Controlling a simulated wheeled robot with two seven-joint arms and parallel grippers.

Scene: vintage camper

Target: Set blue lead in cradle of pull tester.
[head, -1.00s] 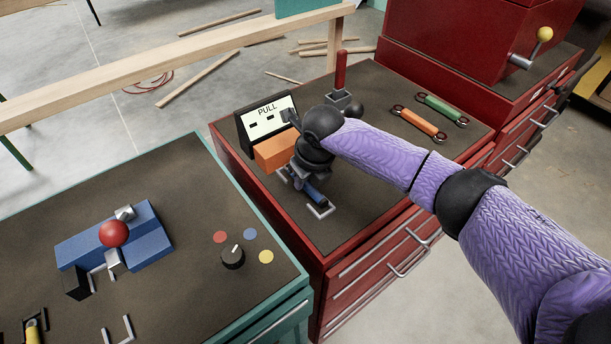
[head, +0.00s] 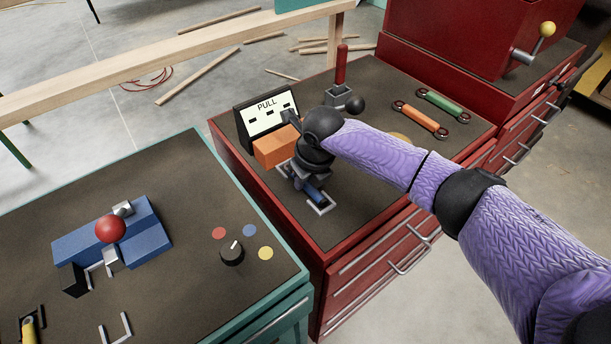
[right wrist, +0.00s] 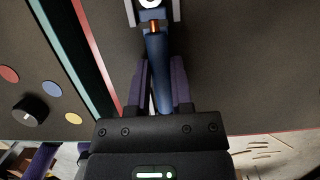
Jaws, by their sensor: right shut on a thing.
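My right gripper (head: 303,178) is shut on the blue lead (head: 315,193) at the pull tester. In the right wrist view the blue lead (right wrist: 158,75) lies between the two fingers (right wrist: 160,88), and its copper-coloured collar and ringed end reach into a pale metal bracket (right wrist: 175,12) of the cradle. In the head view the cradle's front bracket (head: 322,208) is around or just under the lead's near end; I cannot tell if the lead rests in it. The tester has an orange block (head: 275,148) and a PULL panel (head: 267,113). My gripper hides the lead's far end.
A red-handled lever (head: 341,68) with a black knob stands behind my wrist. Orange (head: 420,120) and green (head: 443,105) leads lie at the back right. The teal bench (head: 190,180) at left carries a blue fixture (head: 140,240) and a black dial (head: 232,253).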

